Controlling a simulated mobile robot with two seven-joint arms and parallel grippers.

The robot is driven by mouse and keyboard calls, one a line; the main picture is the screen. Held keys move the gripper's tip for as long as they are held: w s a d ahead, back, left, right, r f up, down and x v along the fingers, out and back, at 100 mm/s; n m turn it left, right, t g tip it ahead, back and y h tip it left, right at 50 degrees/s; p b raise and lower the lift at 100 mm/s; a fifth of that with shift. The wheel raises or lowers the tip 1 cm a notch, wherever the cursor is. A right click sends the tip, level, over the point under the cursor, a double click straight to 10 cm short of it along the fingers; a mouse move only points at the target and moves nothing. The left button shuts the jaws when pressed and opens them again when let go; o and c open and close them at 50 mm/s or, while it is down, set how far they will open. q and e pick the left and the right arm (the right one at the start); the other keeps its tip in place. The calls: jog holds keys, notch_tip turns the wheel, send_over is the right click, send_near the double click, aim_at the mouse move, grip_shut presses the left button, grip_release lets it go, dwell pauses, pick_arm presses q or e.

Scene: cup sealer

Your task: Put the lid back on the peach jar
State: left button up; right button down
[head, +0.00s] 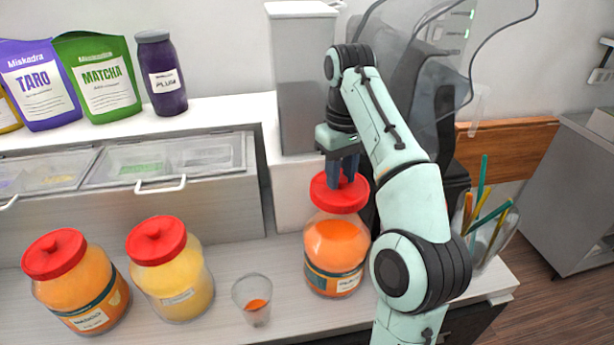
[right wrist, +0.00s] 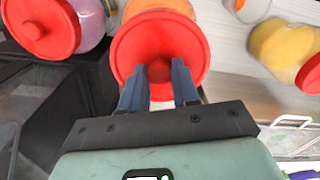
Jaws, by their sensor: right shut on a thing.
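The jar (head: 336,246) with orange contents stands on the counter right of centre. Its label is partly turned away and I cannot read it. A red lid (head: 340,195) is over its mouth; I cannot tell if it is fully seated. My right gripper (head: 342,170) points down from above, shut on the lid's knob. In the right wrist view the red lid (right wrist: 190,45) lies between the gripper fingers (right wrist: 160,75), with the orange jar (right wrist: 160,8) partly showing behind it. My left gripper is not in view.
Two red-lidded jars, one orange (head: 82,285) and one yellow (head: 172,275), stand to the left. A clear cup (head: 252,300) with some orange content stands between. A holder with straws (head: 490,235) is at right. The right wrist view shows a purple jar (right wrist: 90,15).

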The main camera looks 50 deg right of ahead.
aim_at(342, 191)
jog(key=shift+s, duration=0.25)
notch_tip(342, 191, down, 2)
notch_tip(342, 191, down, 3)
jog(key=shift+r, duration=0.2)
jog(key=shift+w+f+b, duration=0.1)
jog(key=shift+f+b, duration=0.4)
jog(key=shift+f, duration=0.35)
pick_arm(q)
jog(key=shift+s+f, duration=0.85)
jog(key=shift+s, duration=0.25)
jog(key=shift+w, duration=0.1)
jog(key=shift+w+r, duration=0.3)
pick_arm(e)
jog(key=shift+f, duration=0.15)
